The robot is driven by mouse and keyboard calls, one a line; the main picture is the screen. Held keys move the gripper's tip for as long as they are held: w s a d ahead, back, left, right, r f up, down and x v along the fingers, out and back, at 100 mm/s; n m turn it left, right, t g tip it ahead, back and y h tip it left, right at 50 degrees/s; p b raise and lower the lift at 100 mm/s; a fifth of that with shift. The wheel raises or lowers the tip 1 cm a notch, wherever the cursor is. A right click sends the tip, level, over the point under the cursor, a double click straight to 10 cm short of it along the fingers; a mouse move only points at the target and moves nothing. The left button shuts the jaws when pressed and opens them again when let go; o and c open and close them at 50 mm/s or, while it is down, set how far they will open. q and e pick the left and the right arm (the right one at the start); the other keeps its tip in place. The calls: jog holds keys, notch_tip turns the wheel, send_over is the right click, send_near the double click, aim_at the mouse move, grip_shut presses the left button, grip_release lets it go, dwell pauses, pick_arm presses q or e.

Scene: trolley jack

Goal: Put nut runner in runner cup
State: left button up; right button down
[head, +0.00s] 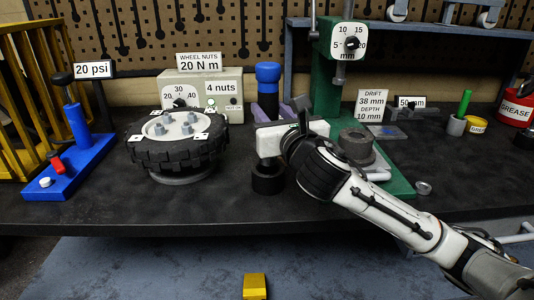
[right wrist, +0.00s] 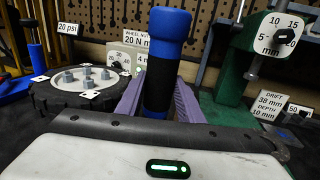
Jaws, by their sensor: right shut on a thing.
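The nut runner (head: 267,73), with a blue head and a black grip, stands about upright behind my right gripper in the head view. My right gripper (head: 268,106) is shut on it. In the right wrist view, purple fingers lie on both sides of the nut runner (right wrist: 164,78). Its lower end is hidden by the gripper body. A dark round cup (head: 267,178), seemingly the runner cup, stands on the bench below the gripper body in the head view. I cannot tell whether the runner is over it. My left gripper is not in view.
A tyre on a hub (head: 178,160) with several nuts stands to the left, before the wheel nuts box (head: 220,92). A green press (head: 327,75) stands to the right, with a grey ring part (head: 356,144) near its base. A blue pump stand (head: 75,155) is far left.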

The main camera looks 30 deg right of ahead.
jog(key=shift+f, duration=1.2)
notch_tip(320, 180, down, 4)
jog(key=shift+r+b, duration=0.2)
jog(key=shift+b, duration=0.5)
jog(key=c, duration=1.2)
grip_release()
jog(key=shift+f, duration=0.2)
